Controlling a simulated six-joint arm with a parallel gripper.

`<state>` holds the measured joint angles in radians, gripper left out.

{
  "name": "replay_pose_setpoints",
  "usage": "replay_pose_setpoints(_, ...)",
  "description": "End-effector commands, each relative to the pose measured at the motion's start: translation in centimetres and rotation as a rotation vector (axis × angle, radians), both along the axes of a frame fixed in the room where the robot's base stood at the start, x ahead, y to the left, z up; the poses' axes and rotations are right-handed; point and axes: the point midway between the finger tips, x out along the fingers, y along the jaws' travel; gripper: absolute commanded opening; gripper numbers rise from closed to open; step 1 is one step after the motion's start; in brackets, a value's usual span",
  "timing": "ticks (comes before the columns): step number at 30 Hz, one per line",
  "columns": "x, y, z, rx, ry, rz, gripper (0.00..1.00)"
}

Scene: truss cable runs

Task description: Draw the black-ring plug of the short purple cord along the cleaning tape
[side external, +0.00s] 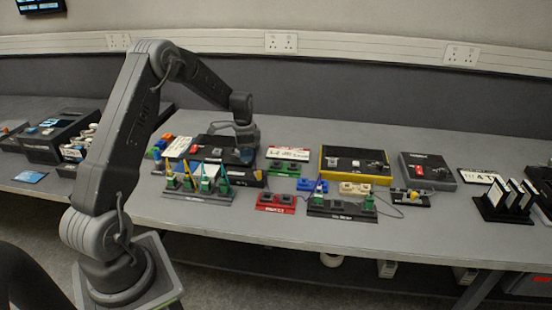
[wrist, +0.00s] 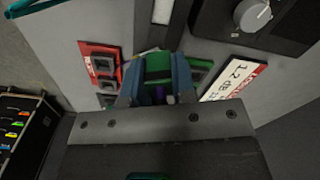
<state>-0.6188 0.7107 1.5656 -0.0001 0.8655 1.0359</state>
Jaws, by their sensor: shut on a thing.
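My gripper (wrist: 158,80) shows in the wrist view with its two blue-grey fingers closed around a plug. A bit of purple (wrist: 170,98) shows between the fingers, and a green block (wrist: 158,66) sits at the fingertips; I cannot tell if the block is held or lies behind. The black ring and most of the cord are hidden. A narrow white strip (wrist: 162,11) in a dark frame lies beyond the fingertips and may be the cleaning tape. In the side view my gripper (side external: 245,147) is low over the dark gear left of the table's middle.
A red plate with grey sockets (wrist: 103,68) lies left of the fingers, a white label card (wrist: 234,82) right. A black box with a grey knob (wrist: 250,16) is at upper right. In the side view a yellow-edged box (side external: 355,163) and a black rack (side external: 342,209) stand nearby.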

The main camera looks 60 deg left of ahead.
Motion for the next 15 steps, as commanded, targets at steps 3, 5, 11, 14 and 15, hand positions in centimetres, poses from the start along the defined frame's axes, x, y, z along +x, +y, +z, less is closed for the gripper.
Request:
replay_pose_setpoints(3, -1.3, 1.0, 0.1, 0.000, 0.000, 0.021, 0.00)
replay_pose_setpoints(5, -1.5, 1.2, 0.0, 0.000, 0.000, 0.024, 0.00)
replay_pose_setpoints(11, -1.6, 1.3, -0.8, -0.001, 0.000, 0.025, 0.00)
replay_pose_setpoints(14, -1.6, 1.2, -1.7, -0.001, 0.002, 0.024, 0.00)
replay_pose_setpoints(15, -1.6, 1.2, -2.0, -0.001, 0.001, 0.024, 0.00)
